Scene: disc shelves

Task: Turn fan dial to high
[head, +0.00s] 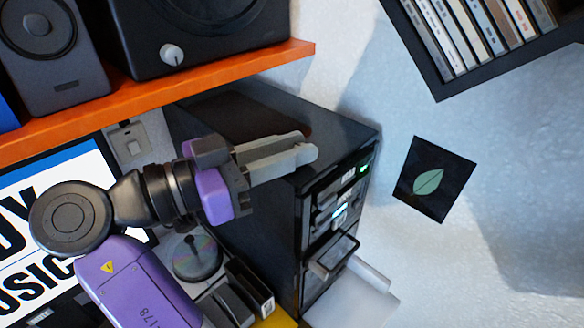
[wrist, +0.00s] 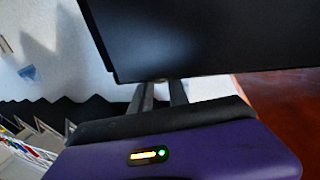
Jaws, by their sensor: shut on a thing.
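The fan dial appears to be the pale round knob (head: 172,54) on the front of a black box (head: 225,40) on the orange shelf, upper left in the head view. Its marking is too small to read. My gripper (head: 308,150) is well to the right of and below this knob in the picture, its grey fingers pointing right across the top of a black tower (head: 345,135). The fingers are close together. What they hold cannot be made out. In the wrist view the fingers (wrist: 164,88) reach up to a dark panel (wrist: 210,35) that hides their tips.
The orange shelf edge (head: 200,88) runs above my arm. A speaker (head: 50,60) stands left of the black box. A disc rack (head: 480,40) hangs at upper right. A leaf picture (head: 434,180) is on the wall. Bare wall lies to the right.

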